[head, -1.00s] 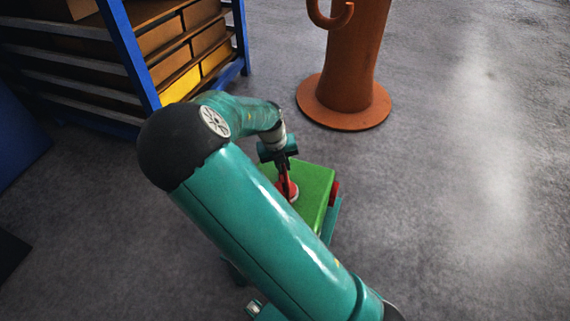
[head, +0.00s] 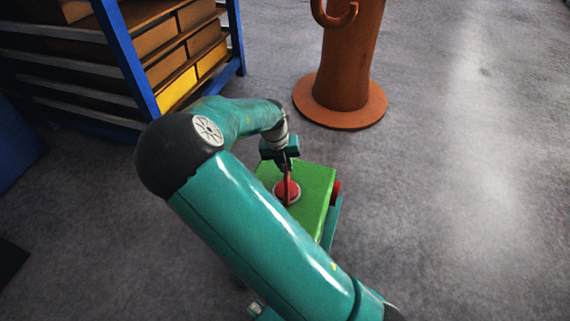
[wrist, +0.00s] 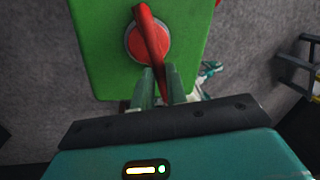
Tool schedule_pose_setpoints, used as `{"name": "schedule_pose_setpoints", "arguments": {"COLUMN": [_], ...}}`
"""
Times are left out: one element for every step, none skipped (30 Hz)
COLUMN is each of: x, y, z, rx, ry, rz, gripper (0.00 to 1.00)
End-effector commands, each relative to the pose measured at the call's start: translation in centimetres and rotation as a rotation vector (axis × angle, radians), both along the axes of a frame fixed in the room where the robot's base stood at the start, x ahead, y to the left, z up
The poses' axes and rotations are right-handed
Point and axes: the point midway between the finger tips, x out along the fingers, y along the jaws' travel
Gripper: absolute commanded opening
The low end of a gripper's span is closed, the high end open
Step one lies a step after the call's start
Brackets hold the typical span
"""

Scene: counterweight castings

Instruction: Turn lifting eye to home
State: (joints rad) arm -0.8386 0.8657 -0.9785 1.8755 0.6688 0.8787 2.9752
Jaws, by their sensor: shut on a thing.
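The lifting eye (head: 287,189) is red and stands on a round red base with a pale rim, on top of a green block-shaped casting (head: 318,185). In the head view it shows nearly edge-on as a narrow upright bar. In the wrist view the eye (wrist: 149,35) is a red bar across its round base, tilted slightly from the picture's vertical, on the green top (wrist: 95,50). My gripper (wrist: 162,80) is shut on the near end of the eye, one finger on each side. In the head view my gripper (head: 287,160) is partly hidden and small.
A red round part (head: 337,189) sticks out from the casting's right side. A rusty orange post (head: 345,75) with a hook and round foot stands behind. A blue-framed shelf (head: 130,60) with boxes stands at left. The grey floor at right is clear.

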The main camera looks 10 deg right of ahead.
Motion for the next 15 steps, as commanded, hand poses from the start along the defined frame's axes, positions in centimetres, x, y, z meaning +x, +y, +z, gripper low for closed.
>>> {"name": "schedule_pose_setpoints", "arguments": {"x": [-0.4,-0.43,-0.44,-0.44,-0.46,-0.49,-0.49,-0.49,-0.53,-0.55,-0.56,-0.6,-0.62,-0.61,-0.66], "y": [-0.34,-0.37,-0.38,-0.35,-0.34,-0.39,-0.39,-0.4,-0.43,-0.41,-0.43,-0.47,-0.5,-0.53,-0.55], "z": [-0.18,-0.2,-0.21,-0.23,-0.23,-0.25,-0.28,-0.28,-0.29,-0.32,-0.34,-0.36,-0.39,-0.39,-0.43], "rx": [-0.005,-0.006,-0.007,-0.006,-0.006,-0.007,-0.007,-0.008,-0.008,-0.008,-0.009,-0.01,-0.011,-0.011,-0.012], "ry": [0.012,0.013,0.014,0.014,0.014,0.016,0.016,0.016,0.018,0.018,0.018,0.019,0.021,0.021,0.022], "rz": [-0.018,-0.028,-0.04,-0.049,-0.058,-0.071,-0.081,-0.09,-0.105,-0.115,-0.124,-0.14,-0.15,-0.161,-0.175], "gripper": [0.0,0.0,0.0,0.0,0.0,0.0,0.0,0.0,0.0,0.0,0.0,0.0,0.0,0.0,0.0]}}
